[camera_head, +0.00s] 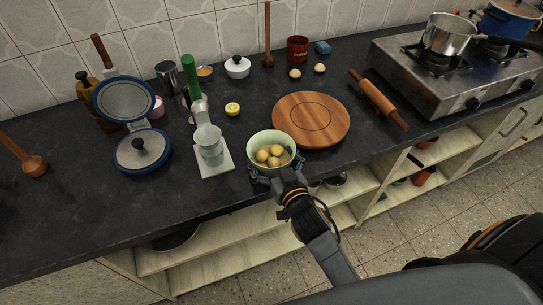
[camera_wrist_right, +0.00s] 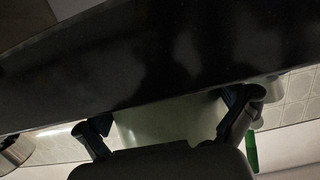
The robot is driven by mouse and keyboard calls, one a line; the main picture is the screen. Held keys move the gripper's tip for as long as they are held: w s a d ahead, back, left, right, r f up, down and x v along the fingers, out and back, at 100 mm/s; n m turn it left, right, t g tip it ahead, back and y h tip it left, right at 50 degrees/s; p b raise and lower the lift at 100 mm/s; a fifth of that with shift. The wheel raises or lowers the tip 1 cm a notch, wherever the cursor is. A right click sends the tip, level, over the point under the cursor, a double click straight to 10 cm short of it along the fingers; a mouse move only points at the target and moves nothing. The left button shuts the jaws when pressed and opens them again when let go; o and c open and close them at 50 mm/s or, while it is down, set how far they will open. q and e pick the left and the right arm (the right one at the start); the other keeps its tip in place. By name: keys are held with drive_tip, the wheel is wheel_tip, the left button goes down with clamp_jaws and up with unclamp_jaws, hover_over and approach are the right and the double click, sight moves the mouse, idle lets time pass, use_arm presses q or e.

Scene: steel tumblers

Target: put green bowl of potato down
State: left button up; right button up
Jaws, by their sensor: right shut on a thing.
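The green bowl (camera_head: 272,141) holds several yellow potatoes (camera_head: 269,154) and looks upright at the front edge of the dark counter, left of the round wooden board. My right gripper (camera_head: 272,172) comes from the front and is shut on the bowl, with fingers low around its sides. In the right wrist view the two fingers (camera_wrist_right: 168,122) flank the pale green bowl (camera_wrist_right: 160,125). Whether the bowl's base touches the counter is hidden. My left gripper is not in view.
The wooden board (camera_head: 311,117) lies right of the bowl. A lemon half (camera_head: 232,109), rolling pin (camera_head: 378,99) and stove (camera_head: 455,85) are farther off. Open shelves (camera_head: 215,262) lie below.

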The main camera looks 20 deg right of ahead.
drive_tip(key=o, duration=1)
drive_tip(key=shift+f, duration=0.1)
drive_tip(key=shift+o, duration=0.2)
drive_tip(key=shift+r, duration=0.2)
drive_tip(key=s+r, duration=0.1)
drive_tip(key=s, duration=1)
drive_tip(key=shift+s+d+r+b, duration=0.25)
drive_tip(key=shift+s+r+b, duration=0.15)
drive_tip(key=s+a+f+n+g, duration=0.1)
drive_tip(key=s+f+g, duration=0.2)
drive_tip(key=f, duration=0.9)
drive_tip(key=s+f+g, duration=0.2)
drive_tip(key=s+f, duration=0.1)
drive_tip(key=f, duration=0.8)
drive_tip(key=s+a+f+n+g, duration=0.1)
drive_tip(key=s+f+g, duration=0.2)
drive_tip(key=f, duration=0.9)
drive_tip(key=s+d+f+g, duration=0.3)
drive_tip(key=s+f, duration=0.5)
drive_tip(key=s, duration=0.3)
drive_tip(key=s+d+f+g, duration=0.4)
drive_tip(key=s+f, duration=0.4)
drive_tip(key=s, duration=0.2)
drive_tip(key=shift+s+d+f+h, duration=0.15)
drive_tip(key=shift+s+d+h, duration=0.2)
drive_tip(key=shift+d, duration=0.25)
